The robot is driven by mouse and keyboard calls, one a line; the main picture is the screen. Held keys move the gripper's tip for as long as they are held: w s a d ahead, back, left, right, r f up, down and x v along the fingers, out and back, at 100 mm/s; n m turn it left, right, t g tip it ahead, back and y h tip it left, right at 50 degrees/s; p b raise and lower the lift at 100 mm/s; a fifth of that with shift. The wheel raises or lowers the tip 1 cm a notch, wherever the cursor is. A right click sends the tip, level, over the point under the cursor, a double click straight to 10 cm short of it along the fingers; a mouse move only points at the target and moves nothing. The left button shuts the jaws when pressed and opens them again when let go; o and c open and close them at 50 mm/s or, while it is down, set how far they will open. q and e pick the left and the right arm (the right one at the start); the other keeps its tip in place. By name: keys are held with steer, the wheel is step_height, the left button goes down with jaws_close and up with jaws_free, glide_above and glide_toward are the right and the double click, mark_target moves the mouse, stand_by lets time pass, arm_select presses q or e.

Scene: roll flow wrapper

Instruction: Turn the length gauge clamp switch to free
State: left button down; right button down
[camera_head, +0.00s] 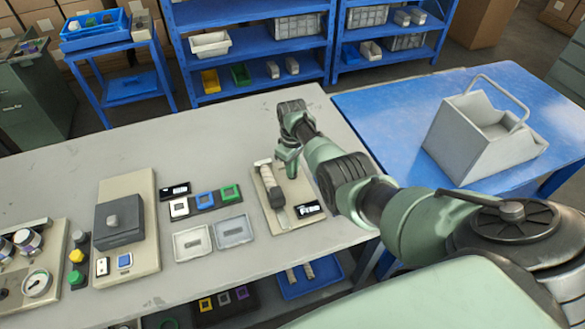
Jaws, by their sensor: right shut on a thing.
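The length gauge clamp switch is a pale lever (269,182) on a small beige panel (286,221) near the table's right end. The lever runs from the panel's far end toward its near end, with a darker lower part. A black label (308,209) with white lettering, seemingly "Free", lies right of its lower end. My right gripper (286,166) is at the lever's upper end, shut on the switch; the exact contact is small and partly hidden by the green fingers. My left gripper is not in view.
Left of the panel are two shallow trays (233,231) and a row of coloured square buttons (206,201). A grey box on a beige plate (120,219) stands farther left. A blue table (400,110) with a grey handled bin (480,135) is at right. Blue shelves (255,44) stand behind.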

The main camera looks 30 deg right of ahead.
steer(key=shift+w+r, duration=0.1)
steer(key=c, duration=1.5)
jaws_free()
steer(key=shift+o, duration=0.2)
step_height(320, 180, up, 8)
steer(key=shift+f+p, duration=0.15)
steer(key=shift+p, duration=0.2)
